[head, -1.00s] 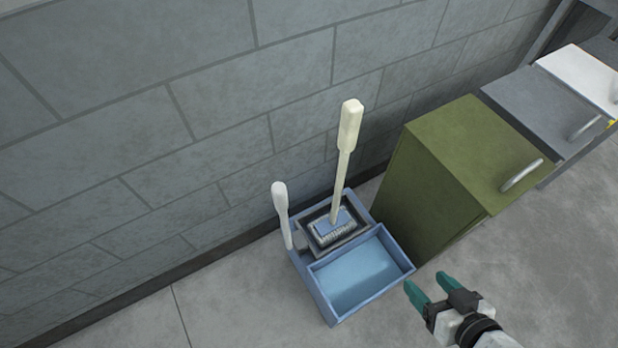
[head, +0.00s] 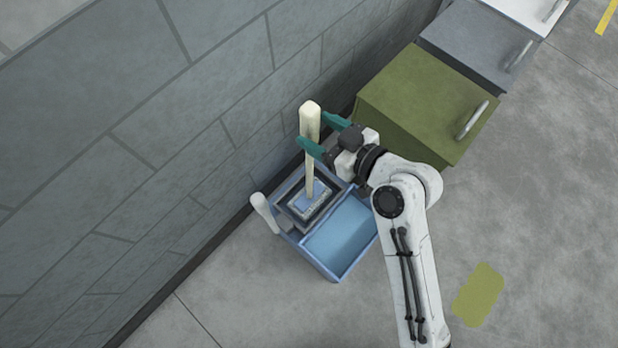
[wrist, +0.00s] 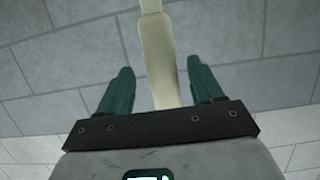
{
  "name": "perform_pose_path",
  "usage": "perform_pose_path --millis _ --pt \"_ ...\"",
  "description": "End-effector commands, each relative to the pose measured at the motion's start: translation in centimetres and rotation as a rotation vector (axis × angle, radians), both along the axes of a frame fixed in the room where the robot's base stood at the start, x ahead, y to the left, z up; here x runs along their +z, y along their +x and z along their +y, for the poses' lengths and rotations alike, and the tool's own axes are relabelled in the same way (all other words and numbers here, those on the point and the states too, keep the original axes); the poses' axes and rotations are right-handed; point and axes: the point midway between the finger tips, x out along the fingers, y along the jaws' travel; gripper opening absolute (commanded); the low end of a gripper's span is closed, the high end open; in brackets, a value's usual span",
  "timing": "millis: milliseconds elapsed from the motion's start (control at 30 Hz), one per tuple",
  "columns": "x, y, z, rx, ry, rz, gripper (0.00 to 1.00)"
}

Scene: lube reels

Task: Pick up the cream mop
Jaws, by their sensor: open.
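The cream mop (head: 310,122) stands upright in the blue mop bucket (head: 319,267), its head in the wringer compartment at the back. Its handle rises beside the wall. My gripper (head: 322,131) is open at the upper part of the handle, with its teal fingers on either side of it. In the wrist view the mop handle (wrist: 158,58) runs between the two open fingers (wrist: 165,82), with gaps showing on both sides. The handle's lower part is hidden behind the gripper body in that view.
A second, white handle (head: 264,212) leans at the bucket's left side. A green cabinet (head: 425,95) stands close on the right, with a grey cabinet (head: 478,45) beyond. The block wall (head: 120,170) is close behind. Floor at the front is clear.

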Motion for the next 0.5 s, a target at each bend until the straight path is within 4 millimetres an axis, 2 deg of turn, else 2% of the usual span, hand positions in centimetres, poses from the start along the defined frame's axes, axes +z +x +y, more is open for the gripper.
perform_pose_path --millis 233,500 --pt "-0.7 1.9 2.9 0.004 0.001 0.002 0.66" --pt "-1.2 2.7 3.8 0.001 -0.001 0.001 0.66"
